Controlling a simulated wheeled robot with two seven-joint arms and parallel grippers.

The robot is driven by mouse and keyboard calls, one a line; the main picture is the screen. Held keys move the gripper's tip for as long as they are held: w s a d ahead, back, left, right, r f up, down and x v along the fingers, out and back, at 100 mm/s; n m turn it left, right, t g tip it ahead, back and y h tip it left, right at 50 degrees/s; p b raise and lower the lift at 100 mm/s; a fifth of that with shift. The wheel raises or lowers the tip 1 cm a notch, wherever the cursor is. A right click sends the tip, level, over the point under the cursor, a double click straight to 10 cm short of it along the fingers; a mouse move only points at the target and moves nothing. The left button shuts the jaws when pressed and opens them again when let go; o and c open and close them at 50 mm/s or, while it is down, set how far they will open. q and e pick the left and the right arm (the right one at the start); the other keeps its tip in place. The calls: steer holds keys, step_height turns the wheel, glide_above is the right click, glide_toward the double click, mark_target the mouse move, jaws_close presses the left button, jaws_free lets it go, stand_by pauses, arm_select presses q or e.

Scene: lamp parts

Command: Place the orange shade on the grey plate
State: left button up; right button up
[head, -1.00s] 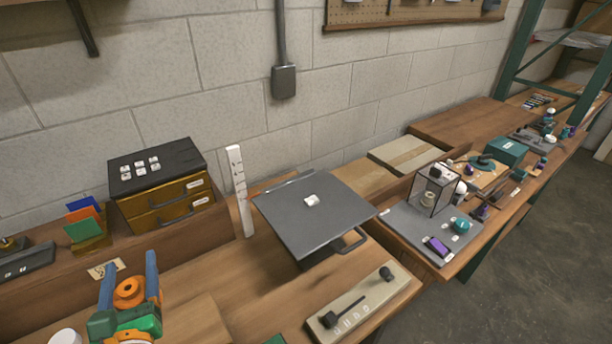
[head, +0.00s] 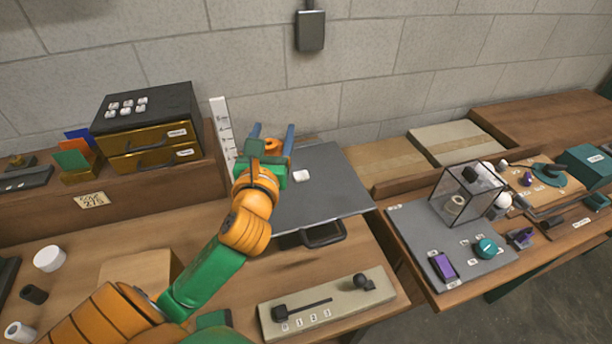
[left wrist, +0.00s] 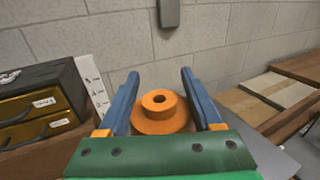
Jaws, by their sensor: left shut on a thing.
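The orange shade (head: 271,146), a stepped round piece with a hole in its top, is held between the blue fingers of my left gripper (head: 272,133). The left wrist view shows the shade (left wrist: 160,112) upright between the two fingers (left wrist: 160,76). The dark grey plate (head: 335,197) is square and flat, with a small white block on it and a handle at its front. In the head view the shade and gripper appear over its back left corner. The height above it is unclear, and my arm hides its left side. My right gripper is out of view.
A white ruled post (head: 222,128) stands just left of the gripper, beside a black-topped drawer box (head: 150,105). A slider block (head: 325,303) lies in front. A grey board (head: 415,228) on the right holds a glass case (head: 466,190) and small parts.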

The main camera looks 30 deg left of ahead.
arm_select(q)
steer(key=w+f, duration=0.2)
steer(key=w+d+f, duration=0.1)
steer(key=w+f, duration=0.1)
steer(key=w, duration=0.1)
steer(key=w+f, duration=0.2)
steer(key=w, duration=0.1)
steer(key=shift+d+f, duration=0.2)
steer(key=shift+f, duration=0.1)
step_height(320, 180, down, 3)
steer(key=shift+w+r+b, duration=0.1)
steer(key=shift+w+b, duration=0.05)
steer(key=shift+b, duration=0.5)
steer(key=shift+a+f, duration=0.1)
steer(key=shift+f, duration=0.3)
steer(key=shift+w, duration=0.1)
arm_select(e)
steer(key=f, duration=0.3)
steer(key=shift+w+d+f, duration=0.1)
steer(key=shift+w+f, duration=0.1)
arm_select(q)
steer(key=shift+f, duration=0.15)
steer(key=o, duration=1.4)
